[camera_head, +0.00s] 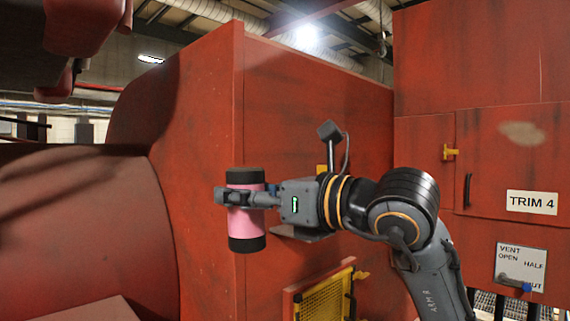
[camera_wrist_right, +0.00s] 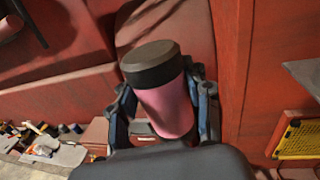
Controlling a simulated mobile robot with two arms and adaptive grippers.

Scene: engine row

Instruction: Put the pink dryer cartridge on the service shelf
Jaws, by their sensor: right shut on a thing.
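The pink dryer cartridge (camera_head: 246,222), a pink cylinder with black ends, is upright in the head view, in front of the red housing. My right gripper (camera_head: 240,196) is shut on it, with its fingers around the cartridge's upper middle. In the right wrist view the cartridge (camera_wrist_right: 168,105) sits between the two fingers (camera_wrist_right: 165,110), its black end towards the camera. A small grey shelf (camera_head: 302,234) on the red wall shows behind and below my right gripper, partly hidden by it. Its edge also appears at the right of the right wrist view (camera_wrist_right: 305,75). My left gripper is out of view.
A yellow mesh panel (camera_head: 322,298) in a red frame juts out below the grey shelf. A red cabinet (camera_head: 500,150) labelled TRIM 4 stands at right, with a vent sign (camera_head: 520,266). The right wrist view shows cluttered small items (camera_wrist_right: 45,145) at lower left.

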